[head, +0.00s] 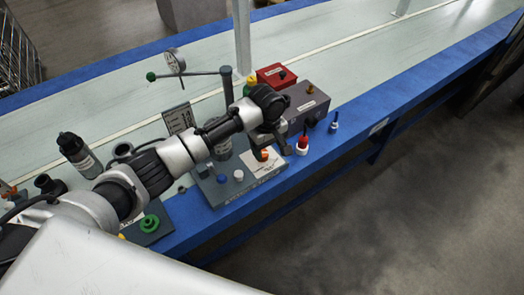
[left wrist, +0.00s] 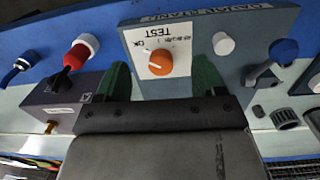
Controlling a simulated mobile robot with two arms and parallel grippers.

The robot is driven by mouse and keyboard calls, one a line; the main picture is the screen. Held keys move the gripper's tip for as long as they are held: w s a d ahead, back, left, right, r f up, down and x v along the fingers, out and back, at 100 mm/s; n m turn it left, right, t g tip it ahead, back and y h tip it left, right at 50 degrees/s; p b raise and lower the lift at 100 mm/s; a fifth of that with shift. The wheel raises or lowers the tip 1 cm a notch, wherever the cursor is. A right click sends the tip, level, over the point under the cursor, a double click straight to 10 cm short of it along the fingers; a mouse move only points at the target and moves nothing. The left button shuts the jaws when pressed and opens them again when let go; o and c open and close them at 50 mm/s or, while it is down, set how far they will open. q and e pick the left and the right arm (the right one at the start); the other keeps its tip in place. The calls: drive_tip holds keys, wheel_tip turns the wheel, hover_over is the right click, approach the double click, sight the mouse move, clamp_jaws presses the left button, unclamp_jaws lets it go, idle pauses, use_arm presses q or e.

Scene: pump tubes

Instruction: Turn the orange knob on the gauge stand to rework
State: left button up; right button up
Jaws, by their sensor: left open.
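The gauge stand (head: 222,194) is a grey-blue base at the table's near edge, and it also shows in the left wrist view (left wrist: 224,78). The orange knob (head: 264,155) sits on its white label plate (left wrist: 180,36), which reads TEST; other lettering is too small to read surely. In the left wrist view the orange knob (left wrist: 160,63) carries a pale pointer mark. My left gripper (left wrist: 162,78) is open, its green fingers on either side of the knob with visible gaps. In the head view the left gripper (head: 272,146) hides part of the stand. My right gripper is not in view.
A grey-purple box (head: 307,101) and a red box (head: 275,75) stand right of the stand. A red-and-white piece (head: 302,145) and a blue piece (head: 334,124) stand nearby. Blue (head: 222,178) and white (head: 238,175) knobs share the base. A dial gauge (head: 174,60) rises behind.

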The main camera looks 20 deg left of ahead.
use_arm(q)
drive_tip(key=w+a+r+n, duration=0.3)
drive_tip(key=w, duration=0.1)
drive_tip(key=shift+y, duration=0.3)
drive_tip(key=f+b, duration=0.1)
drive_tip(key=f, duration=0.9)
drive_tip(key=shift+s+f+b, duration=0.2)
drive_tip(key=shift+f+b, duration=0.2)
drive_tip(key=shift+c, duration=0.4)
